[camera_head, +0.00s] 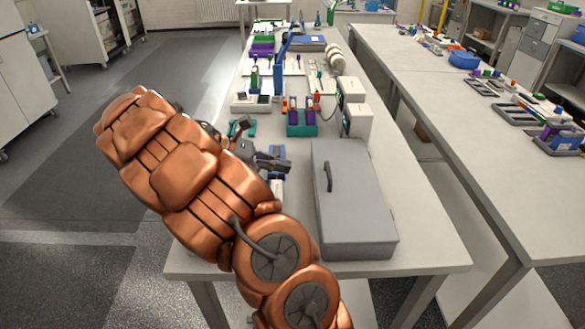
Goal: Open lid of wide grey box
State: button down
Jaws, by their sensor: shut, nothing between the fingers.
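The wide grey box (362,205) stands on the near right part of the white table. Its lid is down and looks closed. A dark grey bar handle (328,177) sits along the left part of the lid. My gripper (283,164) shows as dark parts beyond my copper arm, left of the box's far left corner. It is shut and empty, apart from the handle. My arm partly hides the gripper.
A green rack with small purple items (301,123) and white boxy devices (355,107) stand behind the box. More lab items crowd the table's far part. A second white table (450,120) runs along the right, across a gap. Bare tabletop lies right of the box.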

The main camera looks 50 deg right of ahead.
jog(key=p+x, duration=0.1)
jog(key=x, duration=0.8)
jog(key=shift+s+r, duration=0.1)
jog(key=shift+p, duration=0.3)
